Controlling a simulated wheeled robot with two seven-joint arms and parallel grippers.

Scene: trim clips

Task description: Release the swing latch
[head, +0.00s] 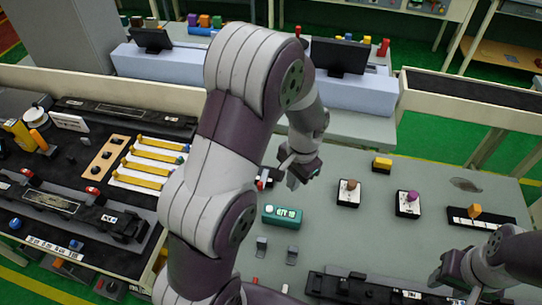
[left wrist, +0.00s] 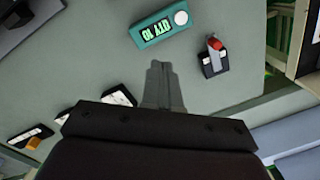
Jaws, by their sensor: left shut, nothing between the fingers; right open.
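A small black-and-white block with a red-tipped lever, seemingly the swing latch (left wrist: 214,62), sits on the grey table in the left wrist view, right of my gripper's fingertips. In the head view only a bit of this latch (head: 262,184) shows beside my left arm, which hides the rest. My left gripper (head: 291,176) is shut and empty above the table, close to the latch but apart from it in the left wrist view (left wrist: 160,68). My right gripper (head: 455,284) is open at the lower right, partly cut off by its arm.
A green counter box (head: 284,217) stands near the latch. Blocks with a brown knob (head: 348,191) and a purple knob (head: 407,203), a yellow block (head: 382,164) and an orange-lever strip (head: 476,217) stand to the right.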

